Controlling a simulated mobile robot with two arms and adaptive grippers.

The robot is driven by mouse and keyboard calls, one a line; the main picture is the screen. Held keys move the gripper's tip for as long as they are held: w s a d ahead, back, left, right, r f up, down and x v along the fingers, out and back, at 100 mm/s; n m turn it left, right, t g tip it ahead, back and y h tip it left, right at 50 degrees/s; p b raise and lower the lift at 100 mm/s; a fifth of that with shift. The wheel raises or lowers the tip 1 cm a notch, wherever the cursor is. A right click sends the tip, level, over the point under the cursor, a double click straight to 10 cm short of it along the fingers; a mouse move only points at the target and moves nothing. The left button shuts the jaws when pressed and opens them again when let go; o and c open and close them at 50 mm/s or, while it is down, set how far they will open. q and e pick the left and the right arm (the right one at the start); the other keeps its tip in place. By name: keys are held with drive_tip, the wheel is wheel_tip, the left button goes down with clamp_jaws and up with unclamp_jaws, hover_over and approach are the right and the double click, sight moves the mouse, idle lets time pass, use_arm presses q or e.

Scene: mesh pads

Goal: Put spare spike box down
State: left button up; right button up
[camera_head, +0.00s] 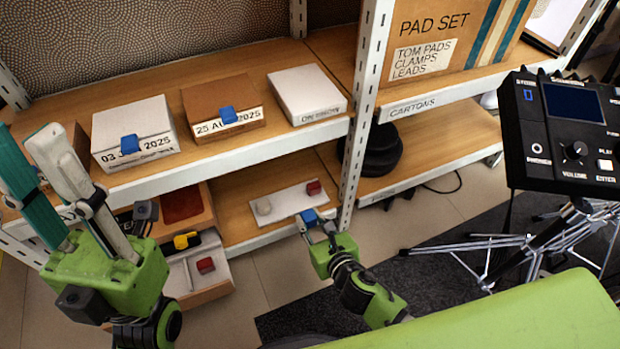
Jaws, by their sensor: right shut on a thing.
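My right gripper (313,222) is at the front edge of the lower shelf. It is shut on a small blue tab (308,215) at the front of a flat white piece (287,204). I cannot read a label there, so I cannot tell whether this is the spare spike box. A red block (313,188) and a pale round thing (264,207) are on the white piece. My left gripper (28,148) is raised at the left with its long fingers apart, and it is empty.
A shelf post (365,95) stands right of my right gripper. An open box (207,284) lies below left. A tripod (490,245) stands right.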

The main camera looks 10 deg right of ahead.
drive_tip(key=shift+s+d+r, duration=0.2)
drive_tip(key=shift+s+r, duration=0.05)
drive_tip(key=shift+r, duration=0.3)
drive_tip(key=shift+d+r+n, duration=0.1)
drive_tip(key=shift+r+n, duration=0.2)
drive_tip(key=shift+r, duration=0.1)
drive_tip(key=s+d+r+n+g+y, duration=0.2)
drive_tip(key=r, duration=0.8)
drive_tip(key=s+d+r+n+g+y, duration=0.2)
drive_tip(key=s+d+r+n+y, duration=0.1)
drive_tip(key=r, duration=0.7)
drive_tip(key=s+d+r+n+g+y, duration=0.1)
drive_tip(key=s+d+r+n+y, duration=0.2)
drive_tip(key=r, duration=0.7)
drive_tip(key=shift+r+g, duration=0.15)
drive_tip(key=shift+g, duration=0.25)
drive_tip(key=shift+a, duration=0.15)
